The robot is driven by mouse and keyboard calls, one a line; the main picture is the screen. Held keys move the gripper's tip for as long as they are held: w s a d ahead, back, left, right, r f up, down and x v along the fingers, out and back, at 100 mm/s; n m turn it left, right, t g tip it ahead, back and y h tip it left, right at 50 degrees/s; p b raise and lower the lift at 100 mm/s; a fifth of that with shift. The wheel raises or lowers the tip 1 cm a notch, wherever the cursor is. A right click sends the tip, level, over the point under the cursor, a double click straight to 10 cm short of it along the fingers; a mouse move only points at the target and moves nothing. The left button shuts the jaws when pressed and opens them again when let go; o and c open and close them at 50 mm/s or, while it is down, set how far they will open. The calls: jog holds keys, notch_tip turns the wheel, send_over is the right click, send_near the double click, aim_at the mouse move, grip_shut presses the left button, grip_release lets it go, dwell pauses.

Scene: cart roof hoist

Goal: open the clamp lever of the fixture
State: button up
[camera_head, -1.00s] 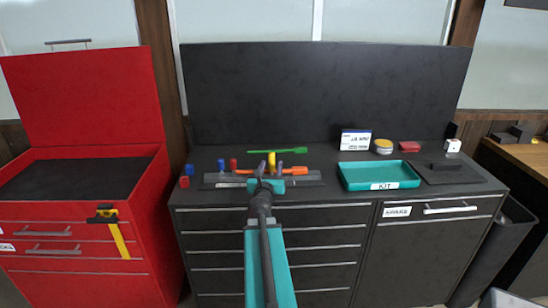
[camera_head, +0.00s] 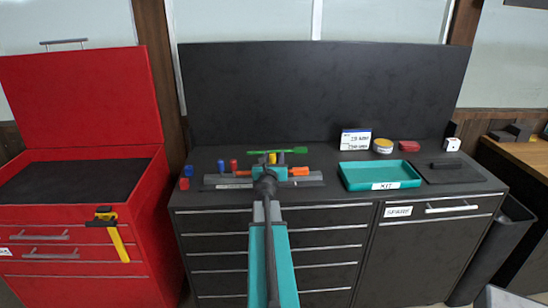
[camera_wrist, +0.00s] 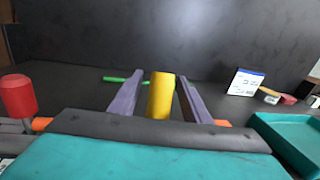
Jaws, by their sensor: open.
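A yellow upright post (camera_wrist: 160,95), which looks like the lever handle, stands between the two grey-purple fingers of my gripper (camera_wrist: 160,76) in the wrist view. The fingers are open, with a gap visible on each side of the post. In the head view only the top of the yellow post (camera_head: 272,158) shows above my gripper (camera_head: 269,172). The grey fixture plate (camera_head: 228,184) lies flat on the black worktop. My gripper hides its middle and the base of the post.
An orange bar (camera_head: 299,171) and a green tool (camera_head: 290,150) lie close around my gripper. Red and blue pegs stand left, including a red one (camera_wrist: 18,95). A teal kit tray (camera_head: 380,176) sits right. A black panel (camera_head: 320,95) rises behind.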

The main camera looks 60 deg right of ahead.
jog(key=shift+w, duration=0.1)
jog(key=shift+d, duration=0.1)
grip_shut()
